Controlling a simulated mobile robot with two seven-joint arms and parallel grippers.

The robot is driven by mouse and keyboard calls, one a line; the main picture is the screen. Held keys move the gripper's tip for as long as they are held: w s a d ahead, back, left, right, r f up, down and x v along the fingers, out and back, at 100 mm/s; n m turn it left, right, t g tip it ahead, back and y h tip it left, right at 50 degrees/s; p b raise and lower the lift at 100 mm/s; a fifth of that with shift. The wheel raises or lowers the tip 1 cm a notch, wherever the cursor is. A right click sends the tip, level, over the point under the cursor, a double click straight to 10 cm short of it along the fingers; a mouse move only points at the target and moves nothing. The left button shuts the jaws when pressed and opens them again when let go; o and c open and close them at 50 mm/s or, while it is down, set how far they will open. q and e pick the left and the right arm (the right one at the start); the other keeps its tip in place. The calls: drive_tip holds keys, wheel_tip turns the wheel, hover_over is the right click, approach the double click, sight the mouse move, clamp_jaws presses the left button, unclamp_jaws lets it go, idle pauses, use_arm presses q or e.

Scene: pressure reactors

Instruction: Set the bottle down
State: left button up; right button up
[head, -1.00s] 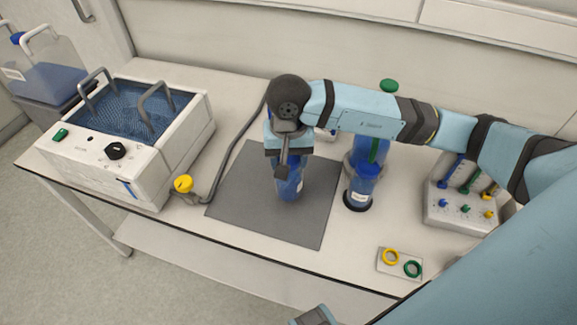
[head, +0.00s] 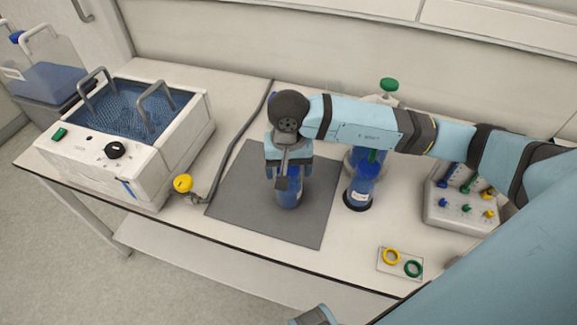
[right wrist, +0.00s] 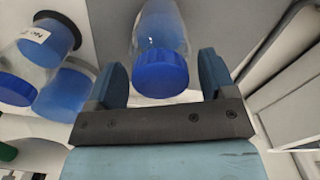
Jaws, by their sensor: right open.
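The bottle (head: 289,194), with blue contents, stands on the dark grey mat (head: 240,205) in the head view. My right gripper (head: 287,172) is above and around its upper part and hides most of its top. In the right wrist view the bottle's blue cap (right wrist: 160,73) lies between the two fingers of my right gripper (right wrist: 167,80), with gaps on both sides. The right gripper is open. At the bottom edge of the head view a small grey and blue part shows, too little to tell as my left gripper.
Another blue-capped bottle (head: 362,190) stands close right of the mat, on a dark round base. A water bath (head: 125,165) is at left, with a yellow knob (head: 183,183) beside it. A control box (head: 460,212) and a plate with rings (head: 400,262) are at right. The mat's front is clear.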

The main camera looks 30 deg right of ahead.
drive_tip(key=shift+r, duration=0.3)
wheel_tip(320, 180, up, 12)
drive_tip(key=shift+f, duration=0.15)
idle(0.4)
